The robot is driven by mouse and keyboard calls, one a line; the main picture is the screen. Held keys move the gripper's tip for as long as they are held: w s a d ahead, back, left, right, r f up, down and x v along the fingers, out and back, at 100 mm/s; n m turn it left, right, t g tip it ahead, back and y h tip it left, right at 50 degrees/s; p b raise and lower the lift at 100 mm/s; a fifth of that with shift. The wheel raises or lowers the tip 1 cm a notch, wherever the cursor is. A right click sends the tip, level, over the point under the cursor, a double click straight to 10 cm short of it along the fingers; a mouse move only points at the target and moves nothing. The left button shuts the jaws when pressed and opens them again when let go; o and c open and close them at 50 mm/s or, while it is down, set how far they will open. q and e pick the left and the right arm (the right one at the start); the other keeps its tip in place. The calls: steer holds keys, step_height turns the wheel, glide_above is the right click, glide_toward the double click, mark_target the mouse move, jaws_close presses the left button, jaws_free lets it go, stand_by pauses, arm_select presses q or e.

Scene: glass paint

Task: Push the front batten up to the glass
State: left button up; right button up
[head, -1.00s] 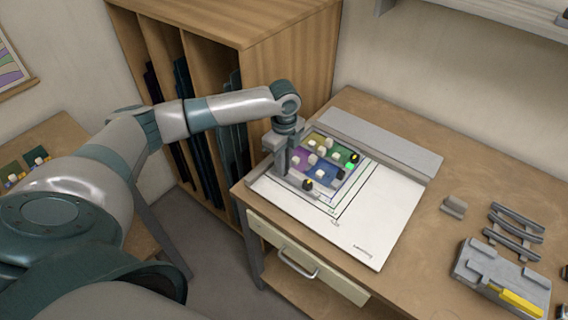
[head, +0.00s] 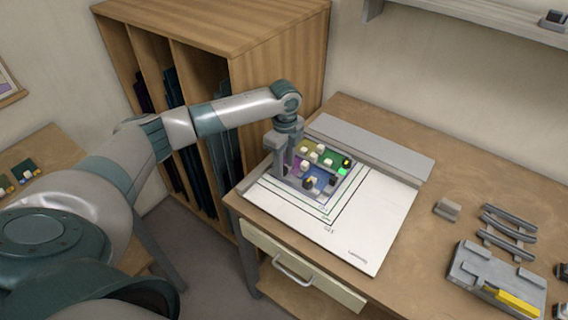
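The glass (head: 330,155), with yellow, purple, green and blue areas and several small pale blocks on it, lies on a white sheet (head: 375,225) on the bench. A grey front batten (head: 296,187) with a dark knob lies along the glass's near side. It is close to the glass; I cannot tell whether they touch. My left gripper (head: 282,172) points down at the batten's left part, on its near side, and hides the glass's left corner. Whether its fingers are open or shut is unclear. My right gripper is not in view.
A long grey strip (head: 372,145) lies behind the glass. At the right are a small grey block (head: 447,210), several curved grey bars (head: 508,231) and a grey case with a yellow tool (head: 495,275). A wooden rack (head: 225,60) stands left of the bench.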

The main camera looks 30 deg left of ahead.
arm_select(q)
steer(key=shift+r+b, duration=0.4)
steer(key=shift+r, duration=0.4)
step_height(320, 180, up, 16)
steer(key=b, duration=0.4)
steer(key=shift+b, duration=0.4)
steer(key=shift+s+f, duration=0.15)
steer(key=shift+f, duration=0.05)
